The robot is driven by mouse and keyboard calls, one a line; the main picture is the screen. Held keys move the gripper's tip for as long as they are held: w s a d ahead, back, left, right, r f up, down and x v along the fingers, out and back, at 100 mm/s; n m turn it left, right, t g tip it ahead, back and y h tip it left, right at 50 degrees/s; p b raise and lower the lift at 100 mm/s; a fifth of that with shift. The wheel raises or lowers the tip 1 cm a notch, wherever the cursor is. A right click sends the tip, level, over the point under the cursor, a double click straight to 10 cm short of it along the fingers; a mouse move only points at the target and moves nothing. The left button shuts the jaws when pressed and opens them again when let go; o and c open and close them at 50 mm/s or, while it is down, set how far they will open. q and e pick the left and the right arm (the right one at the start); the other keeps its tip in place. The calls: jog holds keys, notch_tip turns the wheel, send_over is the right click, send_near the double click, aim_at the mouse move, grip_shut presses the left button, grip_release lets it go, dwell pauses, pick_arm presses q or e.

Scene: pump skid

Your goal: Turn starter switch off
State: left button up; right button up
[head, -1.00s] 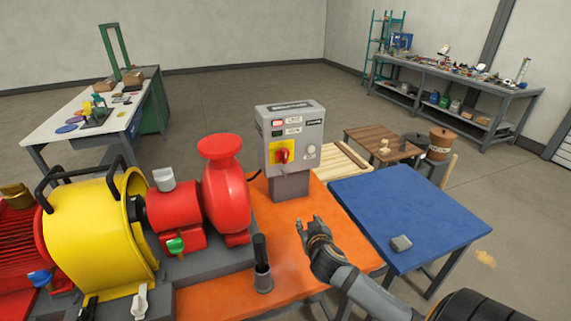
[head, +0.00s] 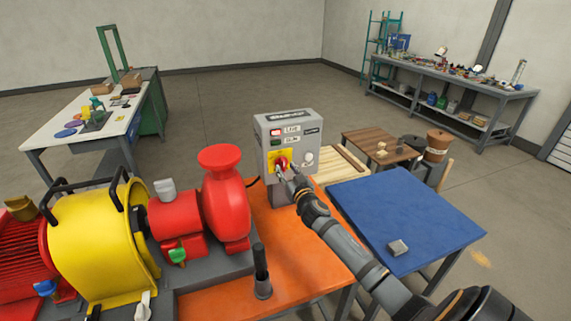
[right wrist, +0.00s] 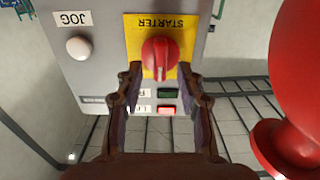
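The starter switch is a red rotary knob (head: 284,162) on a yellow plate (head: 272,162) on the front of the grey control box (head: 290,118). My right gripper (head: 285,174) is at the knob and partly covers it. In the right wrist view, which is upside down, the knob (right wrist: 160,56) lies between and just beyond the open fingertips (right wrist: 159,74). I see a gap on both sides, so no contact shows. The knob's ridge runs along the finger direction in that view. A red lamp (head: 275,132) looks lit; the green one (head: 276,142) looks dark. My left gripper is not in view.
A white JOG button (right wrist: 79,48) sits beside the starter plate. The red pump (head: 226,195) and yellow guard (head: 98,240) stand left of the box. A dark upright handle in a holder (head: 262,275) stands on the orange bench (head: 300,245). A blue table (head: 410,215) is at right.

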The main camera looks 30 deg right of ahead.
jog(key=shift+w+d, duration=0.2)
jog(key=shift+w, duration=0.5)
grip_shut()
